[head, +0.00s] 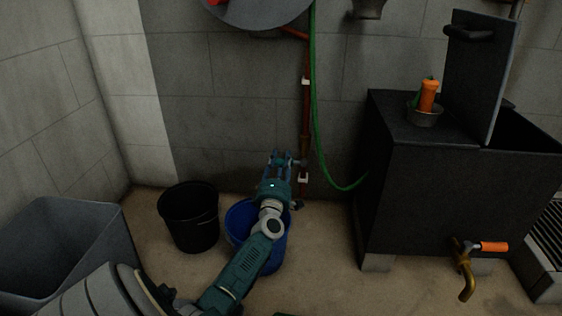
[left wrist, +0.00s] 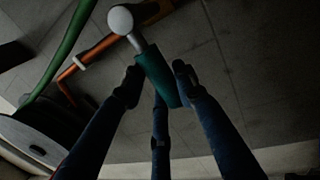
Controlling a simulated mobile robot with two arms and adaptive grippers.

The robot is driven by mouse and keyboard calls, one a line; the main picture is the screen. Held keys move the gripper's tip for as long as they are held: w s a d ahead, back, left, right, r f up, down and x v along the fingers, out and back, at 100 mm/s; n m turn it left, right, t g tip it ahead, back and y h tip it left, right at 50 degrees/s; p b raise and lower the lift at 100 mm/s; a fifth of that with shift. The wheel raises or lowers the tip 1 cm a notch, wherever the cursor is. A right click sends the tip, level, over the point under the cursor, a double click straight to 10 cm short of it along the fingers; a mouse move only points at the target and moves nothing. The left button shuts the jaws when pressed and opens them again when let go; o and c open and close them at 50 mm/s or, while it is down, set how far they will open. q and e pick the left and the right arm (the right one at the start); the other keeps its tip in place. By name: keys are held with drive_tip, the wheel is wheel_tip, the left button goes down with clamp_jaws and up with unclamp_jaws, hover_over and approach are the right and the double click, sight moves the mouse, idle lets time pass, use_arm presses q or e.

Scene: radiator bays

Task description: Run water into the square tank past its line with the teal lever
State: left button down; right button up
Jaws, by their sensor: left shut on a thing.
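My left gripper (head: 283,158) reaches to the red pipe at the back wall, above a blue bucket. In the left wrist view its fingers (left wrist: 157,88) are shut on the teal lever (left wrist: 158,78), which hangs from a pale round valve end (left wrist: 121,20) on the pipe. In the head view the gripper largely hides the lever. A black square-sided tank (head: 430,195) stands at the right, its top partly open beside a raised dark panel. I see no fill line or water level. My right gripper is not in view.
The red pipe (head: 305,115) and a green hose (head: 316,110) come down the wall; the hose bends toward the tank. A blue bucket (head: 276,259), a black bucket (head: 190,225) and a grey open bin (head: 112,245) stand left. A brass tap (head: 464,270) with an orange handle sits low on the tank.

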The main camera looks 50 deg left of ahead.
use_arm(q)
drive_tip(key=shift+s+f, duration=0.1)
drive_tip(key=shift+f, duration=0.1)
drive_tip(key=c, duration=1.3)
unclamp_jaws()
drive_tip(key=shift+c, duration=0.2)
drive_tip(key=shift+r, duration=0.1)
